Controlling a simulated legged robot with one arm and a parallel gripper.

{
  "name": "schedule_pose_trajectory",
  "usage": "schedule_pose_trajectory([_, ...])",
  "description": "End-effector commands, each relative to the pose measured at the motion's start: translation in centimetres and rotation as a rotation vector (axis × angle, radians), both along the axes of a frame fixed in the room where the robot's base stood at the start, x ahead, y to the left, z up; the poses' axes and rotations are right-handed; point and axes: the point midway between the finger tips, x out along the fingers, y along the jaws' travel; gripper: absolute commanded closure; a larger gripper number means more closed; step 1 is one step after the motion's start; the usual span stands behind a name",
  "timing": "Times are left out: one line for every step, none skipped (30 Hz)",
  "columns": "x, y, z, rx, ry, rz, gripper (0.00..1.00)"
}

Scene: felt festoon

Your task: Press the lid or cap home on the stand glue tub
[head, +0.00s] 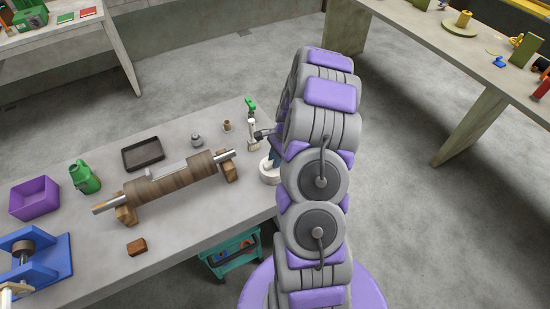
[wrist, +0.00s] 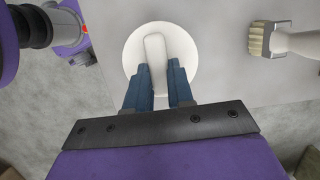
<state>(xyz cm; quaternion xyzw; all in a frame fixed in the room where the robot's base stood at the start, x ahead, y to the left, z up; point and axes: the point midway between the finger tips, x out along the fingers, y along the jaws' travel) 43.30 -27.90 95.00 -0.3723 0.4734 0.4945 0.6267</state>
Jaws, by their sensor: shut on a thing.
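The white round glue tub (head: 269,174) stands near the right edge of the grey workbench in the head view, partly hidden by my arm. In the wrist view its round white lid (wrist: 182,45) is seen from above, with a raised white bar (wrist: 154,58) across it. My gripper (wrist: 160,75) is over the lid, and its blue fingers are shut on the bar, one on each side. My gripper (head: 273,157) also shows small beside my arm in the head view. The lid hides the tub's rim in the wrist view, so I cannot tell how far the lid is seated.
A brush (wrist: 262,40) lies right of the lid in the wrist view. A wooden roller (head: 172,184) on blocks, a dark tray (head: 143,153), a green jug (head: 85,178) and a purple bin (head: 35,199) are further left. A teal cart (head: 230,254) stands by the bench.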

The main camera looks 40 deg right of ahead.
Motion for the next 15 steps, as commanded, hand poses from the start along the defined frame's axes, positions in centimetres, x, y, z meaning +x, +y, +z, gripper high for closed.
schedule_pose_trajectory([0.0,0.0,0.0,0.0,0.0,0.0,1.0])
schedule_pose_trajectory([0.01,0.0,0.0,0.0,0.0,0.0,1.0])
schedule_pose_trajectory([0.0,0.0,0.0,0.0,0.0,0.0,1.0])
schedule_pose_trajectory([0.0,0.0,0.0,0.0,0.0,0.0,1.0])
schedule_pose_trajectory([0.01,0.01,0.0,0.0,0.0,0.0,0.77])
schedule_pose_trajectory([0.01,0.01,0.0,0.0,0.0,0.0,0.73])
schedule_pose_trajectory([0.0,0.01,0.01,0.0,0.0,0.0,0.7])
schedule_pose_trajectory([0.0,0.01,0.01,0.0,0.0,0.0,0.67])
schedule_pose_trajectory([0.0,0.01,0.01,0.0,0.0,0.0,0.64])
schedule_pose_trajectory([0.01,0.0,0.01,0.0,0.0,0.0,0.61])
schedule_pose_trajectory([0.01,0.0,0.01,0.0,0.0,0.0,0.58])
schedule_pose_trajectory([0.0,0.01,0.01,0.0,0.0,0.0,0.54])
schedule_pose_trajectory([0.0,0.01,0.01,0.0,0.0,0.0,0.51])
schedule_pose_trajectory([0.01,0.0,0.01,0.0,0.0,0.0,0.48])
schedule_pose_trajectory([0.01,0.0,0.01,0.0,0.0,0.0,0.48])
